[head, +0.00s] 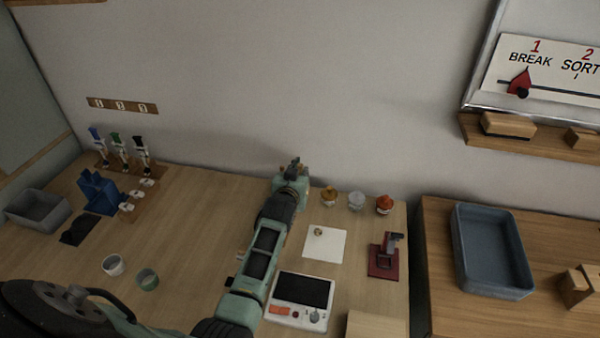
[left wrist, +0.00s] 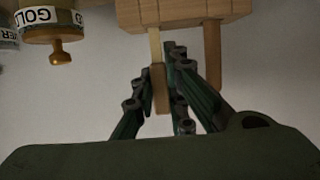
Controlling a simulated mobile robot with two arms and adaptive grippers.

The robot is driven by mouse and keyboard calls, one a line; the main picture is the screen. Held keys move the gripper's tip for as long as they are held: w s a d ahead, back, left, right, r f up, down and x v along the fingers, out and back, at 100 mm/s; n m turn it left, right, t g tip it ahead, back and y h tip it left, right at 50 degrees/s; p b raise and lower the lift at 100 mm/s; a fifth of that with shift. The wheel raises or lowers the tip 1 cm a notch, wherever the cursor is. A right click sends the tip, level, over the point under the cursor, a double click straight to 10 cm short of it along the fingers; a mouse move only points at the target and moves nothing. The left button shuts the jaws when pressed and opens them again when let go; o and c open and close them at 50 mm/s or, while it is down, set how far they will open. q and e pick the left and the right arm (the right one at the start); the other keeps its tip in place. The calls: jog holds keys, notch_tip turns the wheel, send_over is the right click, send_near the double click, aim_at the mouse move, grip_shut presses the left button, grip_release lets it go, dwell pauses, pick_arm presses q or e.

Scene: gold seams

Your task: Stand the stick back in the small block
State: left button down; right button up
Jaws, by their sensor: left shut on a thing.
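My left gripper (head: 292,168) is at the back of the table, near the wall. In the left wrist view its fingers (left wrist: 164,72) are shut on a pale wooden stick (left wrist: 159,92). One end of the stick reaches the small wooden block (left wrist: 185,12) at the top of that view. I cannot tell whether that end is in the block or only in front of it. A second, darker stick (left wrist: 212,48) meets the block to the right of the held one. In the head view, my arm and gripper hide the block and stick. My right gripper is not in view.
A gold-labelled jar (left wrist: 52,22) is left of the block in the wrist view. Three small jars, including an orange-red one (head: 384,204), stand right of my gripper. A white sheet (head: 324,243), a screen device (head: 300,298) and a dark red stand (head: 384,262) lie nearer.

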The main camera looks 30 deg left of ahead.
pick_arm(q)
jog(key=shift+f, duration=0.2)
dwell(0.3)
jog(key=c, duration=1.7)
grip_release()
jog(key=shift+s+d+r+p, duration=0.15)
jog(key=shift+s+r+p, duration=0.1)
jog(key=shift+s+p, duration=0.3)
jog(key=p+v, duration=0.3)
jog(key=v, duration=0.1)
jog(key=shift+p, duration=0.35)
jog(key=shift+w, duration=0.1)
